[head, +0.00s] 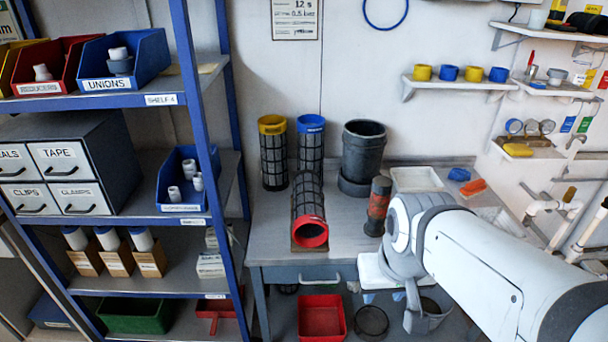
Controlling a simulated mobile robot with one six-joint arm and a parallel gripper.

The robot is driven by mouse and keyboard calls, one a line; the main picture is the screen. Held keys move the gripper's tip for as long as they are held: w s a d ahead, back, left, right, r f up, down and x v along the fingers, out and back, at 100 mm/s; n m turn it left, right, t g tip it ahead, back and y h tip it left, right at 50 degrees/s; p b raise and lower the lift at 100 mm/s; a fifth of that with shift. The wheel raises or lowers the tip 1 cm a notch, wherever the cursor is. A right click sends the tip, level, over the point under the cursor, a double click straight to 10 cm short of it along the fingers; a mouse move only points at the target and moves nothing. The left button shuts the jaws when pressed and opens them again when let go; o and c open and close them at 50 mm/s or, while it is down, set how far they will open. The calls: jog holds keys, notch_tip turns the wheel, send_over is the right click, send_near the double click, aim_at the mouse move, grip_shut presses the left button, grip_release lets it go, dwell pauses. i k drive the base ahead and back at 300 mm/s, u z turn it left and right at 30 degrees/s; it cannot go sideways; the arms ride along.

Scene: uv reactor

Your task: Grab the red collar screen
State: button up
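The red collar screen (308,205) is a dark mesh cylinder with a red ring at its near end. It lies on the bench with the red ring towards me, on or against a small brown block (309,249). A yellow-collared screen (273,160) and a blue-collared screen (311,150) stand upright behind it. My gripper (413,308) seems to hang at the end of my white arm, to the right of the red collar screen and apart from it. Its fingers cannot be made out clearly, so I cannot tell whether it is open or shut.
A dark canister (363,155) stands behind, and a dark red-banded cylinder (378,205) stands right of the screen, near my arm. A blue shelf rack (200,120) rises at left. A red bin (322,318) sits below the bench (275,235). The bench left of the screen is clear.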

aim_at(310, 229)
jog(key=u, duration=0.05)
jog(key=i, duration=1)
jog(key=z, duration=0.1)
